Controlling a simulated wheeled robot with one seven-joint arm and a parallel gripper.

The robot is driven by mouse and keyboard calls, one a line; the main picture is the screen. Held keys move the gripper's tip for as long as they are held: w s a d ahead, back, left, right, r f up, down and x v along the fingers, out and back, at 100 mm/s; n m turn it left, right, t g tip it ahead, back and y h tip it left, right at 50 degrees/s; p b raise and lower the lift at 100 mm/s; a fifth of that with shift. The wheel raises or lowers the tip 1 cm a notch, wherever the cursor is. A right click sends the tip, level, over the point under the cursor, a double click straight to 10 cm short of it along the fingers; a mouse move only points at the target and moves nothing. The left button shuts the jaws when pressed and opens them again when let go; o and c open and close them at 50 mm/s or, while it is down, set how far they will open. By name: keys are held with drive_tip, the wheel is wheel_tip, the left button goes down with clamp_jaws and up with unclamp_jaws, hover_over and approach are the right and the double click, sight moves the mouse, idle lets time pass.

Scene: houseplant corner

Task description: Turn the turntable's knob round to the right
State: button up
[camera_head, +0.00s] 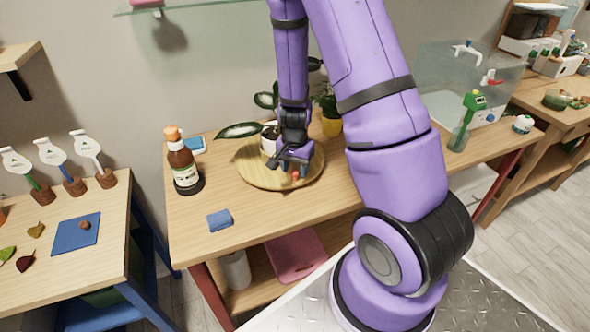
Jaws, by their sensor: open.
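The turntable (255,176) is a round wooden disc on the middle bench. A small red knob (296,175) shows near its front right edge. My gripper (292,170) is open and points down over the turntable, right at the knob. I cannot tell whether the fingers touch the knob. A potted plant in a white pot (267,140) stands on the turntable, partly hidden behind my gripper and arm.
A brown bottle (184,166) with an orange cap and a blue sponge (219,220) stand left of the turntable. A yellow pot (331,127) is behind it. A green bottle (466,120) and a sink are to the right. The bench front (270,222) is clear.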

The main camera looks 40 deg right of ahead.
drive_tip(key=shift+f, duration=0.55)
clamp_jaws()
